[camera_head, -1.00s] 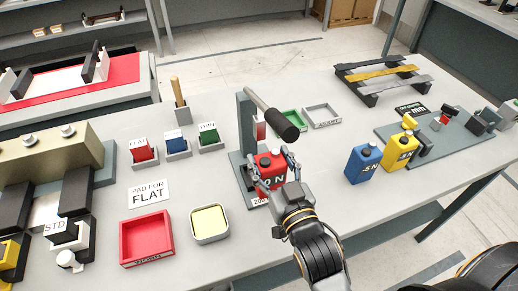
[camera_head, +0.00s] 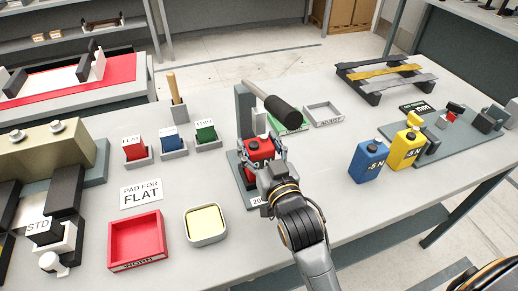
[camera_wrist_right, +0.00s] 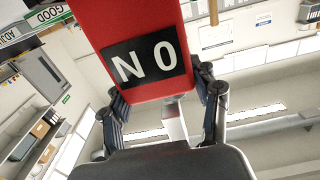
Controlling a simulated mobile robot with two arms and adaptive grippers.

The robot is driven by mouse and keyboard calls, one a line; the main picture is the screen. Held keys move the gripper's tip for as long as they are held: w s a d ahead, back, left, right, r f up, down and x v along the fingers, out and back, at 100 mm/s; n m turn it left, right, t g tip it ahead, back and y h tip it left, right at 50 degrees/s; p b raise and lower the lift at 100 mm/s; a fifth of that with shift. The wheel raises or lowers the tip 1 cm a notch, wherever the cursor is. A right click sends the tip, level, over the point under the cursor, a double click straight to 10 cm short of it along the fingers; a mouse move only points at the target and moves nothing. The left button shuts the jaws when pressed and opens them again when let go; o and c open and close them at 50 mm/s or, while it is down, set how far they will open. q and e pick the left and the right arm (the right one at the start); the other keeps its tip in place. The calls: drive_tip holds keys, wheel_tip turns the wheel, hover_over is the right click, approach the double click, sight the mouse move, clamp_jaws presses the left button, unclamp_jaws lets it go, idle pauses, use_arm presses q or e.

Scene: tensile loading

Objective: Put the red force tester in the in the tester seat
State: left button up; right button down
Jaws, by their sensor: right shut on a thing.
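The red force tester (camera_head: 259,146) is a red block with a black label and a dark top cap. My right gripper (camera_head: 264,157) is shut on it, with fingers on both sides. My left gripper is out of view.
A dark cylinder on a light rod (camera_head: 281,111) slants just above and behind the tester. A yellow-padded tray (camera_head: 206,223) and a red tray (camera_head: 136,240) lie front left.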

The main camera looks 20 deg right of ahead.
drive_tip(key=shift+s, duration=0.1)
drive_tip(key=shift+c, duration=1.7)
unclamp_jaws()
drive_tip(key=shift+r, duration=0.15)
drive_tip(key=s, duration=1.2)
drive_tip(key=shift+d, duration=0.2)
